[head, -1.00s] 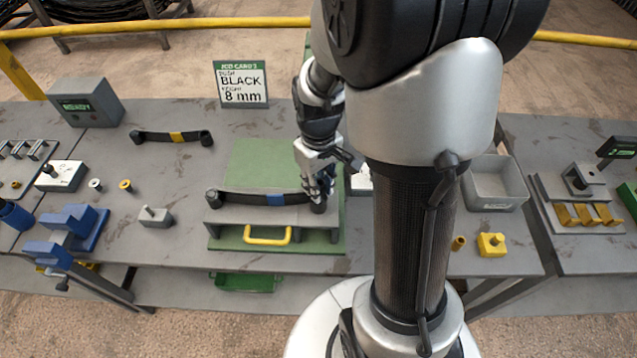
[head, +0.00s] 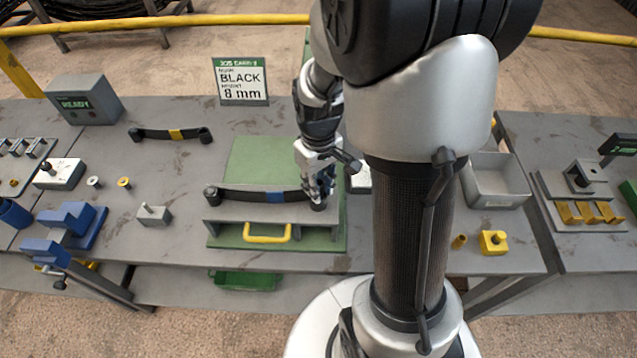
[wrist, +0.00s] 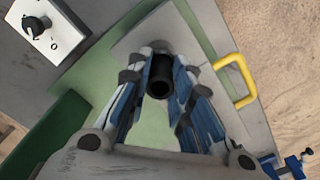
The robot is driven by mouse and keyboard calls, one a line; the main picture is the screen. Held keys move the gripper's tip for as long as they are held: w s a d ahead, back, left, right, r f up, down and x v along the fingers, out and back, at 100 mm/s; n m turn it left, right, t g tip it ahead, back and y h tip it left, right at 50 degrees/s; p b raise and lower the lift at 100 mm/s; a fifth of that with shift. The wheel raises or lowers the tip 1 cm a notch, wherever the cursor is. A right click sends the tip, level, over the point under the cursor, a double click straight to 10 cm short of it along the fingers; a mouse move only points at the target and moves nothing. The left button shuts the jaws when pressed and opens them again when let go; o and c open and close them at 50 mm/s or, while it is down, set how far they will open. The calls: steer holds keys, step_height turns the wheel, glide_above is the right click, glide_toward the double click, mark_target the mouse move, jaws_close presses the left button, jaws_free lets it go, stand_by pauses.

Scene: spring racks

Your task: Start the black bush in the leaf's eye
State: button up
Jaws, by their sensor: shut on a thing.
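The leaf (head: 245,196) is a dark curved strip with a blue band, lying on a grey stand (head: 228,214) on a green mat. Its left eye (head: 211,193) is free. My gripper (head: 319,192) points down at the leaf's right eye (head: 318,206) and mostly covers it. In the wrist view my gripper (wrist: 163,98) is shut on the black bush (wrist: 160,76), a hollow black tube held between the fingers. The fingers hide the bush's lower end, so I cannot tell whether it is inside the eye.
A yellow handle (head: 267,239) is at the stand's front. A white box with a knob (wrist: 40,27) stands close beside my gripper. A grey bin (head: 495,182) and a yellow block (head: 493,243) are to the right. Another leaf with a yellow band (head: 172,135) lies behind left.

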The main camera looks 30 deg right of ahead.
steer(key=shift+f, duration=0.25)
steer(key=o, duration=0.9)
steer(key=o, duration=0.5)
steer(key=shift+c, duration=0.2)
steer(key=shift+r, duration=0.1)
step_height(320, 180, up, 7)
steer(key=p, duration=0.5)
steer(key=shift+p, duration=0.3)
